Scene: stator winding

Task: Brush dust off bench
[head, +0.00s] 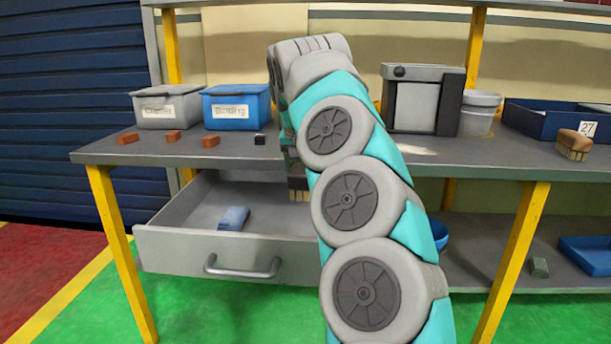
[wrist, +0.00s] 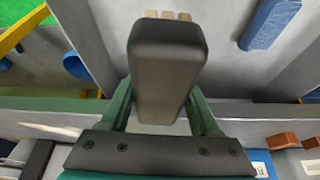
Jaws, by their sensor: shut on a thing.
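My gripper (wrist: 163,108) is shut on a dark grey brush (wrist: 165,65), with pale bristles at its far end in the wrist view. In the head view the held brush (head: 298,183) shows just left of my arm, bristles down, over the open drawer at the bench's front edge. My arm hides most of the gripper there. A pale dusty patch (head: 416,151) lies on the grey bench (head: 330,160), right of my arm. A second brush, brown with tan bristles (head: 574,146), stands at the bench's right end.
The open drawer (head: 205,247) holds a blue block (head: 233,218). Grey (head: 167,107) and blue (head: 237,106) bins stand at the bench's back left, behind several small blocks. A grey machine (head: 421,99), a bucket (head: 479,113) and a navy tray (head: 545,118) stand right.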

